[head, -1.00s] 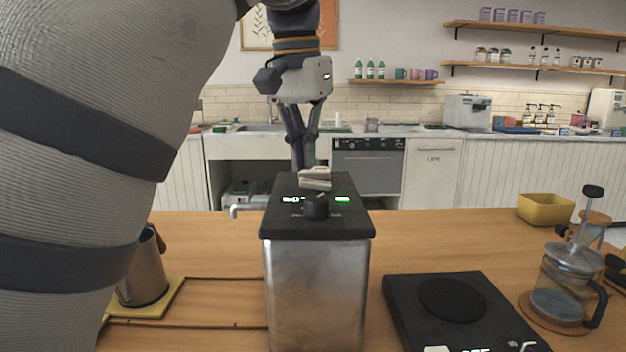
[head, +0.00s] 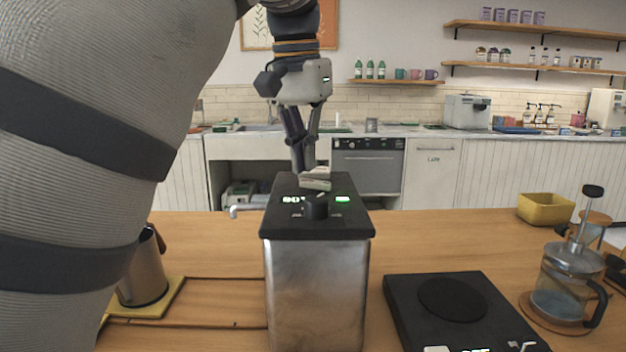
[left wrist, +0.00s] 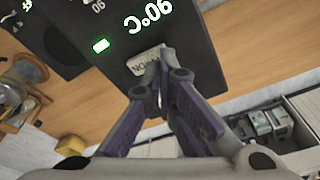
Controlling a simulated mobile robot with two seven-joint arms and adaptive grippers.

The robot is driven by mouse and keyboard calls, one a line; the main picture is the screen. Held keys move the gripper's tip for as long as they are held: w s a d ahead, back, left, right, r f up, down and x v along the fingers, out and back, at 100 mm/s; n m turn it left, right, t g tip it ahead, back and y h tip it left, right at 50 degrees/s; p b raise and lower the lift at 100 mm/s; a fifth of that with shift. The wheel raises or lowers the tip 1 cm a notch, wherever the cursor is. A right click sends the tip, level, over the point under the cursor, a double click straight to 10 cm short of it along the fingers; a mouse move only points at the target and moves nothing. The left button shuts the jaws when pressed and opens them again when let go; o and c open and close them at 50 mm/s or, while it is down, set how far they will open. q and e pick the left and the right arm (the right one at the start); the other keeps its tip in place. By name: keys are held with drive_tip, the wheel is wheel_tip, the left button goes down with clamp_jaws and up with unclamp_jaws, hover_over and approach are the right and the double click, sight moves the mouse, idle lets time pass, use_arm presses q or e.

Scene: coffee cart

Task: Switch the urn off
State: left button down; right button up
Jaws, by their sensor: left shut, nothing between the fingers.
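The urn (head: 317,290) is a steel box with a black top, standing on the wooden counter. Its top carries a black knob (head: 316,207), a lit display and a lit green light (head: 342,199). A pale switch (head: 314,180) sits behind the knob; in the left wrist view it is a pale rocker (left wrist: 146,62) with lettering partly hidden by the fingers. My left gripper (head: 311,172) is shut and empty, pointing down with its fingertips at the switch. They look to touch it or nearly so. The display reads about 90°C in the left wrist view. My right gripper is not in view.
A steel pitcher (head: 146,272) stands on a yellow mat at left. A black scale (head: 455,318), a glass French press (head: 567,285) and a yellow bin (head: 545,208) are at right.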

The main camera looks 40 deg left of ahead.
sight(305, 180)
use_arm(q)
drive_tip(key=shift+f, duration=0.9)
drive_tip(key=shift+r, duration=3.5)
